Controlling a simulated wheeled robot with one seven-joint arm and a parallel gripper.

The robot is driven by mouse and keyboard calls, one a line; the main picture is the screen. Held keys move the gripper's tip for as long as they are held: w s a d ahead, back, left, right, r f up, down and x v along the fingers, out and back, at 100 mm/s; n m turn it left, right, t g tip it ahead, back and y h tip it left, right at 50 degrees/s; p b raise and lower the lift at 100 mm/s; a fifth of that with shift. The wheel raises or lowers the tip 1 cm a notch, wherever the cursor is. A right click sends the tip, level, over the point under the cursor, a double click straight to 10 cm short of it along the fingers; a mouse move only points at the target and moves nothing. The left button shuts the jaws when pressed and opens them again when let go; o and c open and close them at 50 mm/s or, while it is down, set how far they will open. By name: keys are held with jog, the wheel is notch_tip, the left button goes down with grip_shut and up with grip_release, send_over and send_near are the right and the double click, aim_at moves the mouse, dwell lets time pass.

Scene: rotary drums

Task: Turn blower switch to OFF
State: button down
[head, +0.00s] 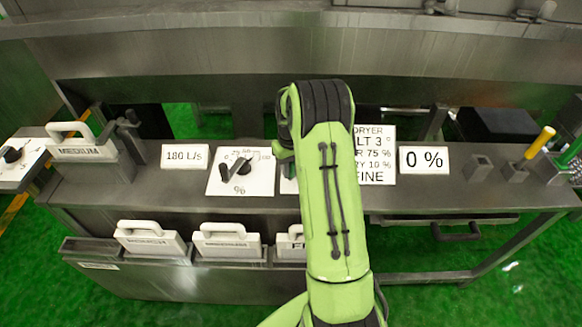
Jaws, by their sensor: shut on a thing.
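My green arm covers the middle of the head view. Only a small part of my gripper (284,156) shows at the left edge of the arm, low over the console. Its fingertips are hidden behind the arm. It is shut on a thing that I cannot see. A white panel (288,186) shows as a sliver just below it, and the rest of that panel is covered. No label reading blower or OFF can be made out, so the blower switch and its setting are hidden or cannot be told.
A dial panel marked % (240,190) with a dark knob and a 180 L/s sign (184,156) are on the left. A 0 % sign (424,160) and a partly covered dryer text sign (378,160) are on the right. White-handled plates (226,241) stand in the front rack.

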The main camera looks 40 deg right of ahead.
jog(key=shift+s, duration=0.1)
jog(key=s+n, duration=0.1)
jog(key=n, duration=0.1)
jog(key=s+n, duration=0.1)
jog(key=n, duration=0.1)
jog(key=shift+d, duration=0.4)
jog(key=n, duration=0.1)
jog(key=s+d+n, duration=0.1)
jog(key=n, duration=0.3)
jog(key=shift+s+d+b, duration=0.35)
jog(key=shift+b, duration=0.05)
jog(key=d+n, duration=0.1)
jog(key=n, duration=0.1)
jog(key=s+d+n, duration=0.1)
jog(key=n, duration=0.1)
jog(key=shift+d, duration=0.1)
jog(key=shift+d+r+n+b, duration=0.15)
jog(key=shift+d+n, duration=0.25)
jog(key=shift+n, duration=0.45)
jog(key=shift+d+f+n+b, duration=0.15)
jog(key=shift+d+n, duration=0.2)
jog(key=shift+n, duration=0.45)
jog(key=shift+d+r+n+b, duration=0.15)
jog(key=shift+d+n, duration=0.25)
jog(key=shift+n, duration=0.45)
jog(key=c, duration=0.9)
grip_release()
jog(key=shift+o, duration=0.2)
